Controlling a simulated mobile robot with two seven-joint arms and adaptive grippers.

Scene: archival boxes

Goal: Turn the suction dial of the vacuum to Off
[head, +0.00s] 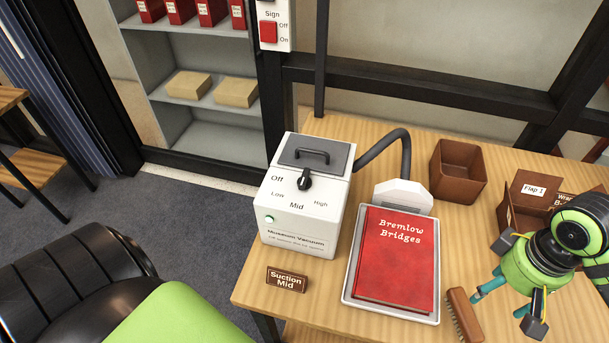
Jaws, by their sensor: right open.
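The white museum vacuum (291,226) stands on the wooden table, left of the middle. Its black suction dial (305,181) is on the front panel, among the labels Off, Low, Mid and High. I cannot clearly tell the pointer's direction, but a small brown sign (286,280) in front reads "Suction Mid". A green light (270,219) glows on the vacuum. My right gripper (499,304) is open and empty, over the table's right side, well right of the dial and apart from it. My left gripper is out of view.
A red book (396,259) lies in a pale tray (390,313) right of the vacuum. A black hose (404,150) arches to a white nozzle (403,196) behind it. A brush (464,315) and brown boxes (458,171) are farther right. The table's left edge is near the vacuum.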

